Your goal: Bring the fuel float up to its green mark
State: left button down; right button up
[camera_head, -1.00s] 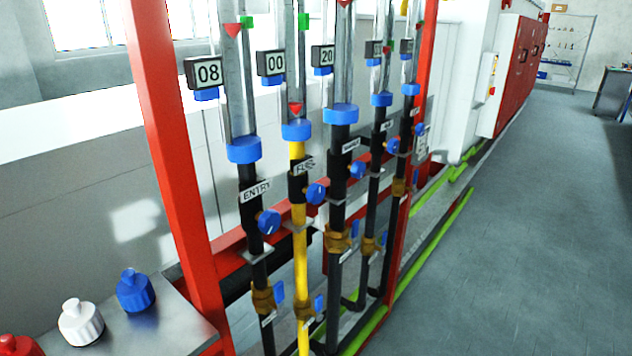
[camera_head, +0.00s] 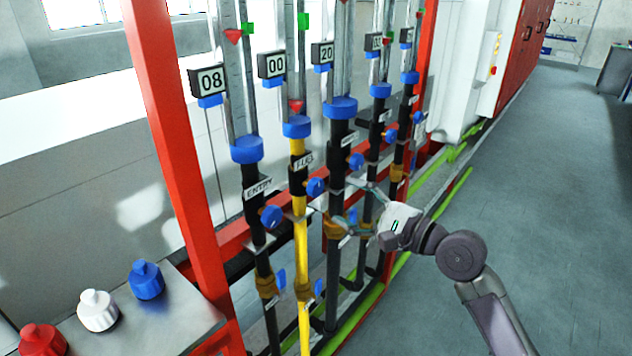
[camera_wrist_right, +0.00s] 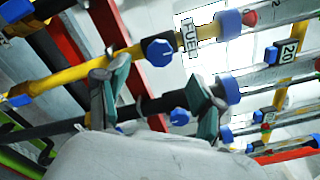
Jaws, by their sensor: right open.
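The fuel tube is the second from the left, above a yellow pipe (camera_head: 300,245) with a FUEL label (camera_head: 303,161). Its red float (camera_head: 296,106) sits at the tube's bottom, well below the green mark (camera_head: 303,22). Its display (camera_head: 271,65) reads 00. The blue fuel knob (camera_head: 315,187) is on the pipe below the label; it also shows in the right wrist view (camera_wrist_right: 158,50). My right gripper (camera_head: 338,205) is open and empty, to the right of and slightly below the knob, apart from it. Its fingers show in the wrist view (camera_wrist_right: 158,88). My left gripper is not in view.
The ENTRY tube's knob (camera_head: 271,216) is close on the left. The neighbouring tube's black pipe (camera_head: 335,270) and its knob (camera_head: 356,161) are near my right gripper. A red post (camera_head: 180,160) stands left. A shelf holds red, white and blue caps (camera_head: 98,310). The right floor is clear.

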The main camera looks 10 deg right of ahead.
aim_at(319, 189)
jog(key=p+x, duration=0.1)
jog(key=x, duration=0.7)
jog(key=shift+w+a+p, duration=0.2)
jog(key=shift+w+p, duration=0.05)
jog(key=shift+p, duration=0.05)
jog(key=c, duration=1.2)
jog(key=shift+o, duration=0.2)
